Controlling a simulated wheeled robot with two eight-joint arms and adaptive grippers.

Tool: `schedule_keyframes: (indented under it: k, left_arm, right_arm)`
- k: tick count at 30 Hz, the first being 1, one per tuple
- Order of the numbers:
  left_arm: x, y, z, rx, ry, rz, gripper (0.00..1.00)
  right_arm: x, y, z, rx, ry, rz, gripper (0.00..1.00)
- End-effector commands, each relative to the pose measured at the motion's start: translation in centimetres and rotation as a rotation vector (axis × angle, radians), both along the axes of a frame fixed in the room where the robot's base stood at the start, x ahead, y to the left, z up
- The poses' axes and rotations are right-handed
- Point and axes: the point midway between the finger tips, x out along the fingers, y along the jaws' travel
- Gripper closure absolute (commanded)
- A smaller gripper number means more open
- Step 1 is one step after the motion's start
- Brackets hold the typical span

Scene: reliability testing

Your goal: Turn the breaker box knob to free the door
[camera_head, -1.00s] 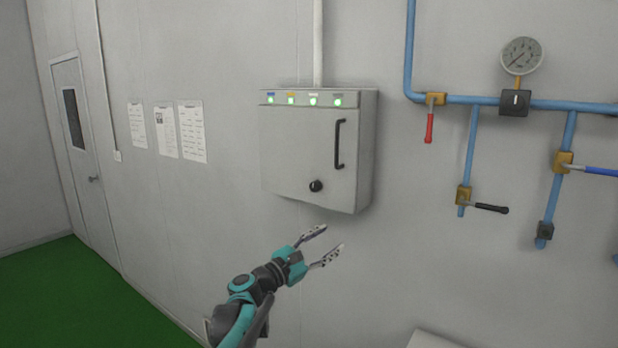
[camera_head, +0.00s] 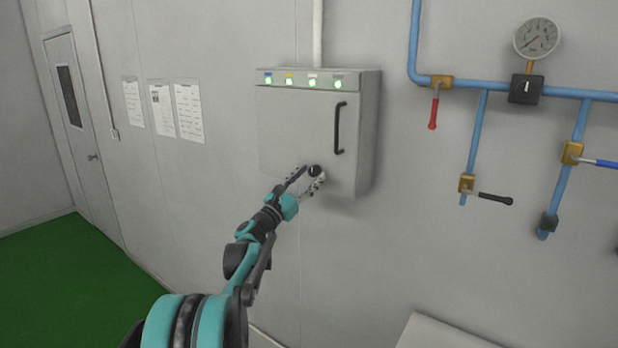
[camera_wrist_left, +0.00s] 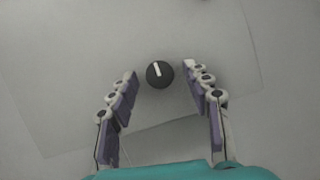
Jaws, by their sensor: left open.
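The grey breaker box (camera_head: 290,125) hangs on the wall with its door flush against the body. A black vertical handle (camera_head: 339,128) is on the door's right side. The round black knob (camera_head: 314,171) sits low on the door. In the left wrist view the knob (camera_wrist_left: 159,74) carries a white mark pointing nearly straight up. My left gripper (camera_head: 306,180) is open at the knob. In the left wrist view its fingers (camera_wrist_left: 160,85) stand on both sides of the knob, with a visible gap on each side. My right gripper is not in view.
Blue pipes (camera_head: 478,130) with valve levers and a gauge (camera_head: 537,37) are on the wall to the right. Paper sheets (camera_head: 160,107) and a door (camera_head: 72,110) are to the left. A pale surface (camera_head: 450,334) shows at the bottom right.

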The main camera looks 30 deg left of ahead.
Motion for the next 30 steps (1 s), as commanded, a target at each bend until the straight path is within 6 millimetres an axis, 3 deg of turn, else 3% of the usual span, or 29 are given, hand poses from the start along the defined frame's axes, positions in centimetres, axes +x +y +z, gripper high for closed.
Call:
schedule_keyframes:
  k: [5,9,11,22,30]
  left_arm:
    - [0.01,-0.01,0.00,0.000,0.000,0.000,0.51]
    - [0.00,-0.02,0.00,0.001,0.000,-0.001,0.88]
    - [0.00,-0.01,0.00,0.001,0.000,0.000,1.00]
    - [-0.01,0.05,0.09,0.039,-0.004,-0.001,1.00]
    - [-0.01,0.29,0.26,0.201,-0.017,0.000,1.00]
  right_arm:
    - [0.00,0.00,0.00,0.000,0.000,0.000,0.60]
    - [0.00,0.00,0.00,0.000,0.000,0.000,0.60]
    - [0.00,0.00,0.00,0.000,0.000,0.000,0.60]
    - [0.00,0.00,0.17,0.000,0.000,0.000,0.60]
    - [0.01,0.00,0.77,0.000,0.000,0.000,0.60]
